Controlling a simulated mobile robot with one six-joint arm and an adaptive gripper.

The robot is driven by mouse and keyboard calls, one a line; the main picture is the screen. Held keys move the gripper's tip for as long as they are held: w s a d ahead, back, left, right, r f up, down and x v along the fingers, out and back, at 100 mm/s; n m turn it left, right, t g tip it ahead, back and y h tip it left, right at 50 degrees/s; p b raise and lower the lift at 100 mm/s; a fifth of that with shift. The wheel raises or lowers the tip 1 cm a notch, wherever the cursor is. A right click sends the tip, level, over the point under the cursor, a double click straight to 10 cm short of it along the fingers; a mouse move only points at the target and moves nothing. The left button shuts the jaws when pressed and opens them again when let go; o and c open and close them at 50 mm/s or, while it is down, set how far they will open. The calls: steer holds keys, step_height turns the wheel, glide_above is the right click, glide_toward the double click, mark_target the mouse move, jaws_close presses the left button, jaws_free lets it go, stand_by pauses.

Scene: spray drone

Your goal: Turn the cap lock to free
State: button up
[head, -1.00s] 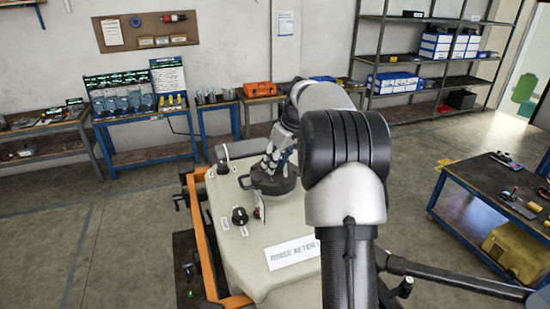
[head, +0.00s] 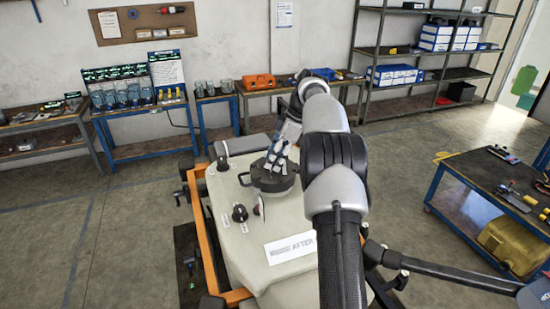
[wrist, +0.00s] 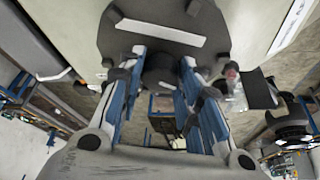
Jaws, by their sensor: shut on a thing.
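A dark round cap (head: 272,181) sits on top of the pale tank (head: 285,215). My gripper (head: 276,163) is over this cap, fingers pointing down. In the wrist view, my gripper (wrist: 163,62) has its blue-sided fingers on both sides of a dark raised part at the near edge of the cap (wrist: 115,35), and it is shut on that part. The cap carries a white strip. A black knob (head: 240,213) with small pale labels around it stands on the tank in front of the cap, apart from my gripper. I cannot tell which part is the lock.
A grey block (head: 238,146) is at the tank's back edge. An orange frame (head: 208,240) runs along its left side. A blue workbench (head: 500,190) stands right; open floor lies left.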

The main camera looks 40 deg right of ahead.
stand_by(0.4)
steer(key=o, duration=1)
steer(key=shift+o, duration=0.2)
